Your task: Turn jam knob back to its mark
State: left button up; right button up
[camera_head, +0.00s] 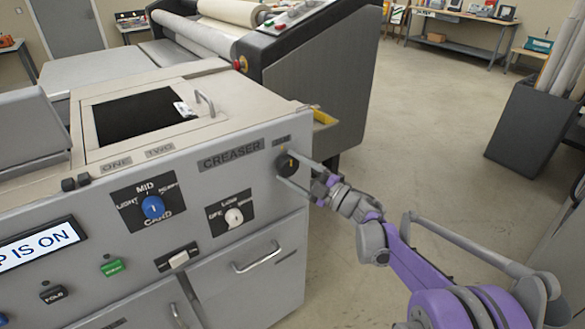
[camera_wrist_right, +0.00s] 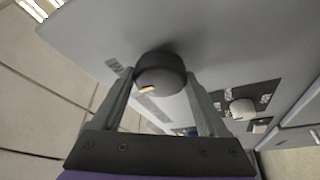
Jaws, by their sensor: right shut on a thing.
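The jam knob (camera_head: 287,164) is a round black knob with a short yellow pointer line, on the upper right of the grey creaser panel in the head view. A small label sits just above it. My right gripper (camera_head: 296,168) is shut on the knob, with one finger on each side. In the right wrist view the black knob (camera_wrist_right: 161,74) sits between the two grey fingers of my gripper (camera_wrist_right: 160,95), its yellow line on the face toward the camera. The mark around the knob cannot be made out. My left gripper is not in view.
A blue knob (camera_head: 152,207), a white knob (camera_head: 234,217), a white slider (camera_head: 179,260) and a green button (camera_head: 113,267) share the panel. A cabinet handle (camera_head: 256,258) sticks out below. The floor (camera_head: 400,130) to the right is open, with a dark bin (camera_head: 525,125) beyond.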

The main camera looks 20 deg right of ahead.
dwell(0.4)
jog(key=o, duration=1.3)
jog(key=shift+c, duration=0.2)
jog(key=v, duration=1)
jog(key=shift+s+d+b, duration=0.25)
jog(key=shift+s+b, duration=0.05)
jog(key=shift+s, duration=0.05)
